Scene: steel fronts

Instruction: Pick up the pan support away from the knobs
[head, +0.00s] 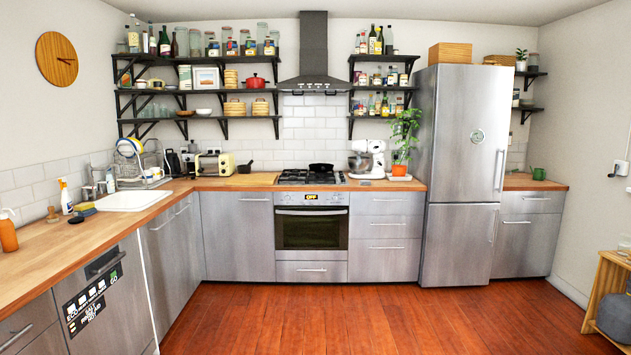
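The gas hob (311,184) is set in the wooden counter against the back wall, above the oven. Its dark pan supports (292,177) lie on top of it and look small from here. I cannot clearly tell one support from another. A black pan (321,167) sits on the hob, right of its middle and toward the back. The knobs are too small to make out surely. Neither of my grippers is in view.
The oven (311,233) below the hob is shut. A toaster (217,165) stands left of the hob, a stand mixer (367,158) and potted plant (404,130) right. The fridge (466,150) is further right. The wooden floor (330,310) before the oven is clear.

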